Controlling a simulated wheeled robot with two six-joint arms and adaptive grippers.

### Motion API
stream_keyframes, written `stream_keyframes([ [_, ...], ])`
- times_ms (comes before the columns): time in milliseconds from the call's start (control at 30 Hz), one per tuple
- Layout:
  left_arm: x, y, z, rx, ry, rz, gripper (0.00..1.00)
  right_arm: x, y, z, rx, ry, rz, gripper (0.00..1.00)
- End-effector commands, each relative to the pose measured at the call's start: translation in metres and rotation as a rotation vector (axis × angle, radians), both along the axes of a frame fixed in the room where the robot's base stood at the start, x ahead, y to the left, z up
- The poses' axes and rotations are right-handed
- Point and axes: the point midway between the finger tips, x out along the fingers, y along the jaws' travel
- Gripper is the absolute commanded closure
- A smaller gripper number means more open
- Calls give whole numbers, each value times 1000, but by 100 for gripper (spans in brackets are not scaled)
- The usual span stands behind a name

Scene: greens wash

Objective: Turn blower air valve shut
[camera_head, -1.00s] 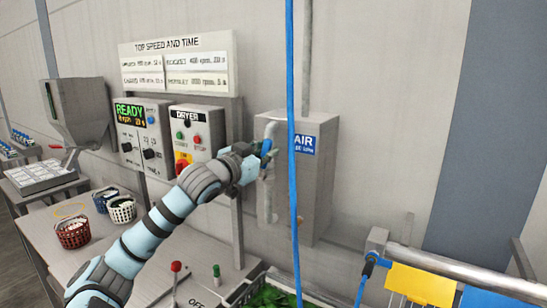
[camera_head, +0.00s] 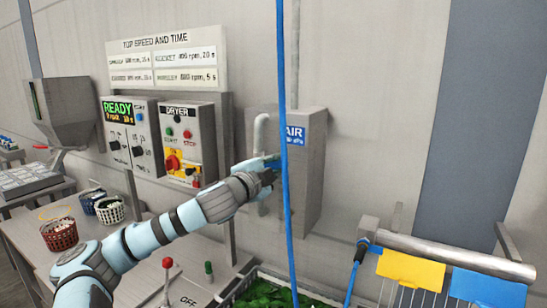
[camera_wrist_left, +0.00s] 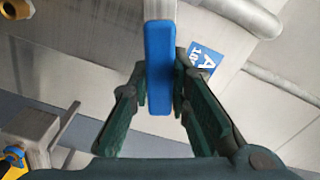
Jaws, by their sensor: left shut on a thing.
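The air valve's blue handle (camera_wrist_left: 159,68) shows in the left wrist view, on a flat metal lever (camera_wrist_left: 160,9). It lies between the two dark green fingers of my left gripper (camera_wrist_left: 160,110), which is shut on it. In the head view my left gripper (camera_head: 271,166) is in front of the grey air box (camera_head: 312,180), just below its blue AIR sign (camera_head: 294,135). There the gripper and the hanging blue hose hide most of the handle. My right gripper is not in view.
The blue hose (camera_head: 282,80) hangs close in front of the air box. The dryer panel (camera_head: 187,150) stands left of it. A bench with baskets (camera_head: 60,236) is at lower left. A rail with yellow and blue cloths (camera_head: 410,270) is at lower right.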

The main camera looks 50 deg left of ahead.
Motion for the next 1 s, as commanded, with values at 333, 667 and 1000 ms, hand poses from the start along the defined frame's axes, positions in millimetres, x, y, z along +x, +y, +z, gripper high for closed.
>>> stream_keyframes([
  [333, -1, -6, -22, 235, 72, -4, 100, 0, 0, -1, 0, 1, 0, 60],
  [667, -1, -7, -30, 329, 101, -4, 100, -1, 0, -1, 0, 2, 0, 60],
  [1000, -1, -7, -31, 338, 103, -4, 100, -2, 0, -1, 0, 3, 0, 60],
])
